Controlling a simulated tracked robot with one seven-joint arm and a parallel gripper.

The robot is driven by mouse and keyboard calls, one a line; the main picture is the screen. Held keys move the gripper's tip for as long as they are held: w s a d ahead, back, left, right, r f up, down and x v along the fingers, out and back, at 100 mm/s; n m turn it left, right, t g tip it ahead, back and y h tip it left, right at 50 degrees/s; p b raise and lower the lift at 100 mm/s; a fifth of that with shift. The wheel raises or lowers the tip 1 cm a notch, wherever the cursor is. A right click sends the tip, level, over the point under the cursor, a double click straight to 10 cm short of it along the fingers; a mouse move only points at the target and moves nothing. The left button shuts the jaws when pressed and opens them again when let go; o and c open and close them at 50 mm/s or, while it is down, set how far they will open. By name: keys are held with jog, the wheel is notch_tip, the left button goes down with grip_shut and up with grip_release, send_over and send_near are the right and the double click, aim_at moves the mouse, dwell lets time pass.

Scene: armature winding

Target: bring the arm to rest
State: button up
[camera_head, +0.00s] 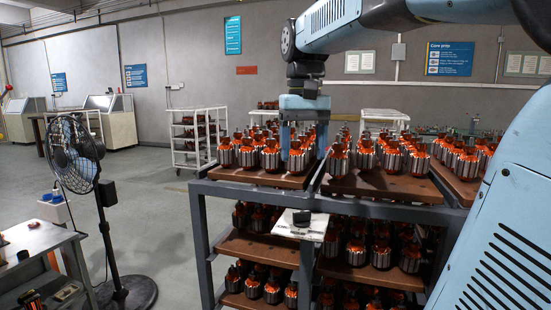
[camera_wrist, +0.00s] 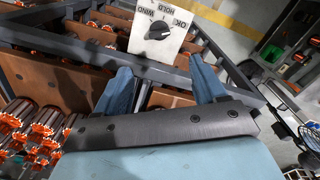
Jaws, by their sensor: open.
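My gripper (camera_head: 303,148) hangs from my blue arm above the front edge of the rack, in front of the armatures on its top. In the wrist view its two blue fingers (camera_wrist: 160,66) stand wide apart with nothing between them. Beyond the fingertips is a white switch plate (camera_wrist: 140,40) with a black knob (camera_wrist: 159,30) and lettering that includes WIND and HOLD. The plate (camera_head: 314,232) also shows in the head view, on the front of the rack below my gripper. The gap between fingers and knob is hard to judge.
The grey rack (camera_head: 255,190) carries brown trays of copper-wound armatures (camera_head: 270,158) on several levels, close around my gripper. A black fan (camera_head: 75,155) and a work table (camera_head: 35,240) stand at the left. Open floor (camera_head: 165,215) lies between the fan and the rack.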

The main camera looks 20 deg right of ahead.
jog(key=s+f+t, duration=0.2)
jog(key=s+f, duration=0.1)
jog(key=f, duration=0.1)
jog(key=s+f+n+t, duration=0.1)
jog(key=s+f, duration=0.3)
jog(key=f, duration=0.1)
jog(key=s+f+t, duration=0.2)
jog(key=s+f, duration=0.2)
jog(key=shift+a+f+t, duration=0.3)
jog(key=shift+a+f, duration=0.05)
jog(key=shift+f, duration=0.05)
